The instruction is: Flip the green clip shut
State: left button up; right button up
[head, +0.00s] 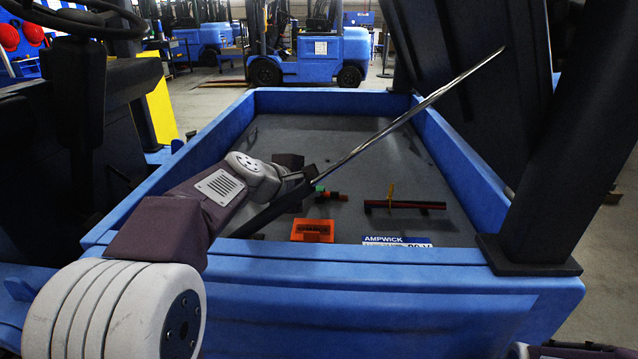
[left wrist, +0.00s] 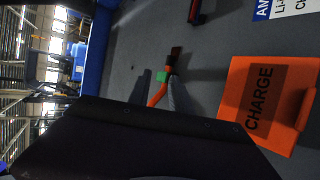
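The green clip (head: 320,188) is small and sits on the grey floor of the blue bay, beside an orange piece with a dark end (head: 331,196). In the left wrist view the green clip (left wrist: 162,77) lies around the orange piece (left wrist: 157,94), just below its dark end (left wrist: 174,57). Whether it is open or shut is too small to tell. My left gripper (head: 312,180) reaches in from the left, close to the clip. In the left wrist view its two grey fingers (left wrist: 160,86) stand apart on either side of the clip, seemingly empty. My right gripper does not show.
An orange box marked CHARGE (left wrist: 268,100) lies nearby; it also shows in the head view (head: 312,231). A dark red-and-black bar with a yellow piece (head: 405,205) lies to the right. A long metal rod (head: 420,108) slants across the bay. Blue walls (head: 462,165) enclose it.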

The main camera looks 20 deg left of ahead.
pick_arm(q)
jog(key=v, duration=0.4)
jog(key=shift+s+r+p, duration=0.15)
jog(key=shift+s+p, duration=0.1)
jog(key=shift+p, duration=0.05)
